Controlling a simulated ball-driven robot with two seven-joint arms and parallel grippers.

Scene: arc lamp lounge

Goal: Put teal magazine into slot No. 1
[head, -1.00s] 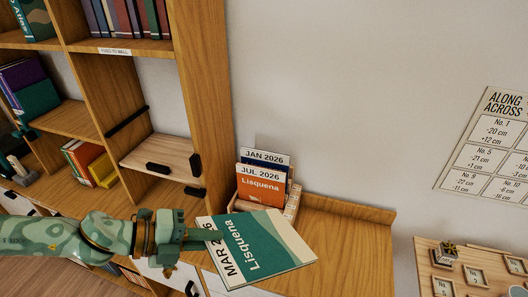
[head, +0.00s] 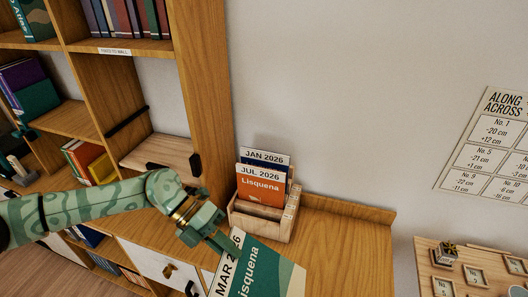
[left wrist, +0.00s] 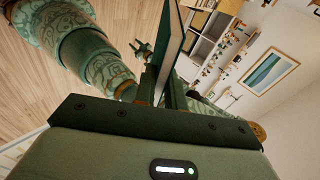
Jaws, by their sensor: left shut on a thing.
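My left gripper (head: 222,243) is shut on the teal magazine (head: 264,277), marked MAR 2026 and Lisquena. The magazine is tilted, in front of the wooden magazine rack and apart from it, and the lower picture edge cuts it off. In the left wrist view the magazine (left wrist: 171,40) shows nearly edge-on between the fingers (left wrist: 166,90). The rack (head: 289,222) stands on the wooden top and holds magazines marked JAN 2026 (head: 266,155) and JUL 2026 (head: 260,186) at its back. Its front part looks empty. I can read no slot numbers on it. A small claw-like shape in the left wrist view is unclear.
A tall bookshelf (head: 212,90) stands left of the rack. The wooden top (head: 345,235) is clear to the rack's right. A board with numbered tiles (head: 455,270) lies at lower right, below a wall chart (head: 490,150) listing No. 1 and other numbers.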

